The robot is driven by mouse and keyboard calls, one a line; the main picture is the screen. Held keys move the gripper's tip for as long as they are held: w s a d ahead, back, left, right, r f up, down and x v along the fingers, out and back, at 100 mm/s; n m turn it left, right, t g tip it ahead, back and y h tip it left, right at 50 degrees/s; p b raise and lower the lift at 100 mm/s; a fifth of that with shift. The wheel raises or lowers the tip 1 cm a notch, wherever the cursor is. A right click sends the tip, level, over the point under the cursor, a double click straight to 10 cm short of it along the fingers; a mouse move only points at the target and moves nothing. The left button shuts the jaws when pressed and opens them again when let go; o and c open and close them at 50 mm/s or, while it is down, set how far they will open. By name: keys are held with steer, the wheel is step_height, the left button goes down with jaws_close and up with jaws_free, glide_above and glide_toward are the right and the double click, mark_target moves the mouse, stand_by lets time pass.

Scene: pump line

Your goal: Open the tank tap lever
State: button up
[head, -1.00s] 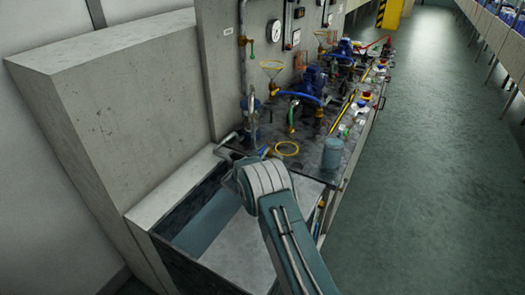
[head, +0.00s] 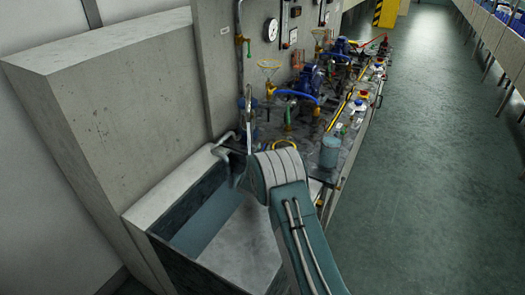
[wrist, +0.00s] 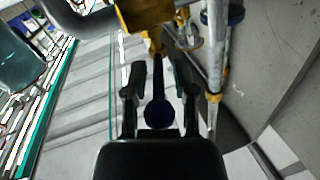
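In the wrist view, a dark blue lever (wrist: 158,108) with a rounded end runs from a yellow brass-coloured tap body (wrist: 147,17) toward my gripper. My gripper (wrist: 159,78) is open, with one black finger on each side of the lever. There appear to be gaps between the fingers and the lever. In the head view, my gripper (head: 228,152) is dark and partly hidden by my arm, near the far end of the open grey tank (head: 165,205). The lever cannot be made out in the head view.
A pump bench with blue pumps (head: 307,83), hoses and bottles runs away beyond the tank. A grey-blue canister (head: 330,152) stands at its near right edge. A concrete wall (head: 110,100) stands left of the tank. The green floor (head: 430,150) on the right is clear.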

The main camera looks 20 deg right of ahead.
stand_by(0.3)
step_height(320, 180, up, 10)
steer(key=shift+f, duration=0.15)
stand_by(0.3)
steer(key=shift+a, duration=0.15)
jaws_close()
steer(key=s+a+f+n+g+h, duration=0.1)
steer(key=s+a+f+n+g, duration=0.15)
steer(key=a+n, duration=0.3)
steer(key=s+a+f+n+g+h, duration=0.1)
steer(key=s+a+f+n, duration=0.3)
steer(key=a, duration=0.3)
steer(key=w+d+f+n, duration=0.1)
steer(key=w+d, duration=0.4)
steer(key=d, duration=0.5)
steer(key=shift+w+f, duration=0.25)
steer(key=shift+f, duration=0.35)
